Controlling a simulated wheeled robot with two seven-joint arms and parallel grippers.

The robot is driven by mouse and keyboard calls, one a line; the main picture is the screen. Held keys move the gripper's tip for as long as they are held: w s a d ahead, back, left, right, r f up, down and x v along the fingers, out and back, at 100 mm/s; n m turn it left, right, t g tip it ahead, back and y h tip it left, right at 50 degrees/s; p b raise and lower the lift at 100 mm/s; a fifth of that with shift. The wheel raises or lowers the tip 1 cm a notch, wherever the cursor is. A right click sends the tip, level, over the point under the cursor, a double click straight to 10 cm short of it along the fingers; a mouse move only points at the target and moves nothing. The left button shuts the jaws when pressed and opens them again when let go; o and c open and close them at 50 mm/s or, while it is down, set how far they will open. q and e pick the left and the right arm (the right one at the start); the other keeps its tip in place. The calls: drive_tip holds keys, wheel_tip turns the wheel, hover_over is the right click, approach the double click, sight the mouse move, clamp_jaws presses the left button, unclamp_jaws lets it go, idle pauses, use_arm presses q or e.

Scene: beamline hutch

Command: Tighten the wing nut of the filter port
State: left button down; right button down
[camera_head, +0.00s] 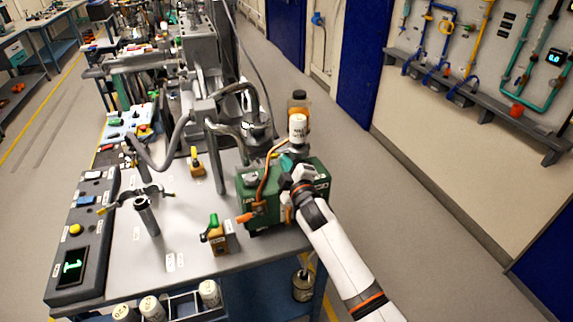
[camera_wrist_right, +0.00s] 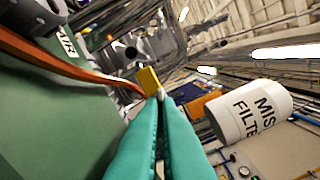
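The green pump box (camera_head: 262,200) stands at the table's right end, and its green side (camera_wrist_right: 50,120) fills the left of the right wrist view. A white mist filter canister (camera_head: 298,127) is upright above the box, and its lettered side (camera_wrist_right: 250,112) shows at the right of the wrist view. A small yellow wing nut (camera_wrist_right: 148,80) shows at the tips of my right gripper (camera_wrist_right: 161,98). The teal fingers are nearly together, their tips on the nut's lower edge. In the head view my right gripper (camera_head: 287,163) hides the nut. My left gripper is not in view.
An orange cable (camera_head: 264,172) runs down the box and passes close to the fingers. A grey post and hoses (camera_head: 215,150) stand left of the box. A yellow block with a green knob (camera_head: 216,238) stands in front. White canisters (camera_head: 153,308) sit at the near edge.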

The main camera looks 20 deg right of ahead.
drive_tip(key=shift+s+f+m, duration=0.1)
drive_tip(key=shift+f+m, duration=0.15)
drive_tip(key=shift+m, duration=0.55)
drive_tip(key=c, duration=1.7)
unclamp_jaws()
drive_tip(key=shift+o, duration=0.3)
drive_tip(key=shift+r, duration=0.15)
drive_tip(key=s+b, duration=0.3)
drive_tip(key=s, duration=0.9)
drive_tip(key=shift+d, duration=0.15)
